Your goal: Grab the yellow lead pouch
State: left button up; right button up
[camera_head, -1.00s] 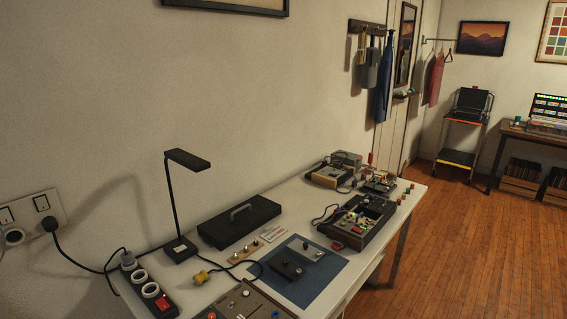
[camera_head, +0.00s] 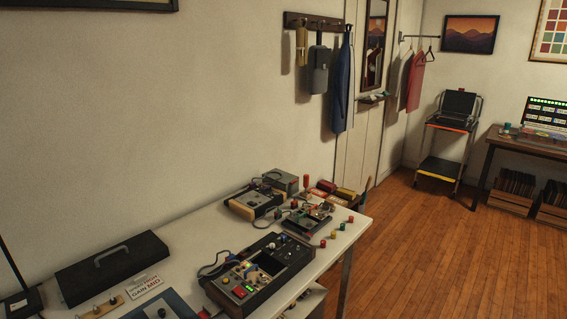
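A narrow yellowish pouch (camera_head: 302,48) hangs from the dark hook rail (camera_head: 316,22) on the wall, at the left end of what hangs there. It is small in the view, so I cannot read any marking on it. A grey pouch (camera_head: 319,76) hangs just right of it, and a dark blue garment (camera_head: 343,85) hangs further right. Neither of my grippers is in view, and nothing touches the yellowish pouch.
A white table (camera_head: 206,231) with a black case (camera_head: 112,268), a control box (camera_head: 259,275) and other devices runs along the wall. Wooden floor (camera_head: 420,270) is open to its right. A cart (camera_head: 447,140) and a desk (camera_head: 531,143) stand at the back right.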

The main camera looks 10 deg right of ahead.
aim_at(346, 193)
jog(key=i+l, duration=0.25)
jog(key=l, duration=0.2)
jog(key=i+l, duration=0.3)
jog(key=l, duration=0.15)
jog(key=i+l, duration=0.25)
jog(key=l, duration=0.25)
jog(key=i+l, duration=0.25)
jog(key=l, duration=0.2)
jog(key=i+l, duration=0.3)
jog(key=l, duration=0.15)
jog(key=i+l+z, duration=0.1)
jog(key=i+l, duration=0.15)
jog(key=l, duration=0.2)
jog(key=i+l+z, duration=0.3)
jog(key=i, duration=0.45)
jog(key=i+l+z, duration=0.25)
jog(key=i, duration=0.5)
jog(key=i+l+z, duration=0.3)
jog(key=i, duration=0.5)
jog(key=i+u, duration=0.5)
jog(key=i+l+u, duration=0.2)
jog(key=u, duration=0.3)
jog(key=i+l+u, duration=0.35)
jog(key=u, duration=0.15)
jog(key=i+l, duration=0.05)
